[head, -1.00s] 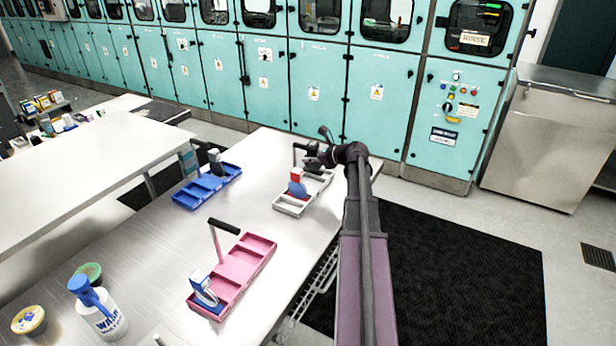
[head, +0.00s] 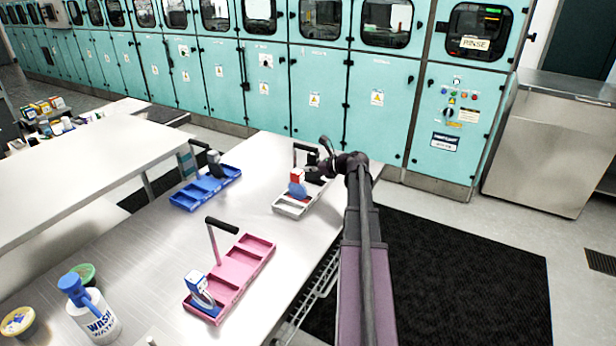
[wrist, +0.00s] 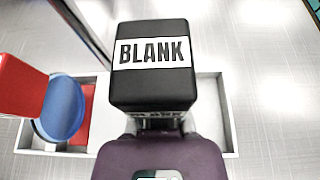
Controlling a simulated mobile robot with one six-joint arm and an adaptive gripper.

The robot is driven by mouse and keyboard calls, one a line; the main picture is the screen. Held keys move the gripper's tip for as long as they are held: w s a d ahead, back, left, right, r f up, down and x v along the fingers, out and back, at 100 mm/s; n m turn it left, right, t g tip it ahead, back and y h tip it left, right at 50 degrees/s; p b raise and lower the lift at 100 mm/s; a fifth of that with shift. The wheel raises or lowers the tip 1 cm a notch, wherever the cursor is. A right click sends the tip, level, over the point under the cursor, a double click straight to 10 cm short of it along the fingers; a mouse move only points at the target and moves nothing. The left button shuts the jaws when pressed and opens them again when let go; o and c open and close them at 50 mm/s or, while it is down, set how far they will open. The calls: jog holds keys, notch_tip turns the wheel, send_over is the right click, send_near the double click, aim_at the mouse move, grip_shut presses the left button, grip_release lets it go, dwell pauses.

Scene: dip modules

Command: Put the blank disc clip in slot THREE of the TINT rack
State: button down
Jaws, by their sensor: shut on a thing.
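My gripper (wrist: 158,122) is shut on the blank disc clip (wrist: 152,65), a black block with a white BLANK label. In the head view my gripper (head: 320,168) is at the far end of the white rack (head: 288,210), which also shows below the clip in the wrist view (wrist: 232,120). Whether the clip touches the rack cannot be told. A red and blue clip (head: 297,185) stands in the white rack, left of the held clip in the wrist view (wrist: 62,108). No TINT name or slot numbers are readable.
A pink rack (head: 240,268) with a white and blue clip (head: 198,288) stands nearer on the steel table. A blue rack (head: 185,201) with a dark clip (head: 214,163) stands to the left. A wash bottle (head: 97,318) is at the front left. Both racks have upright handles.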

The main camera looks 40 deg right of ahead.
jog(key=shift+f+b, duration=0.35)
jog(key=shift+f, duration=0.3)
jog(key=shift+f, duration=0.1)
jog(key=c, duration=0.7)
grip_release()
jog(key=shift+s+r, duration=0.15)
jog(key=shift+r, duration=0.15)
jog(key=shift+p+v, duration=2.35)
jog(key=shift+v, duration=3.5)
jog(key=shift+d+f, duration=0.1)
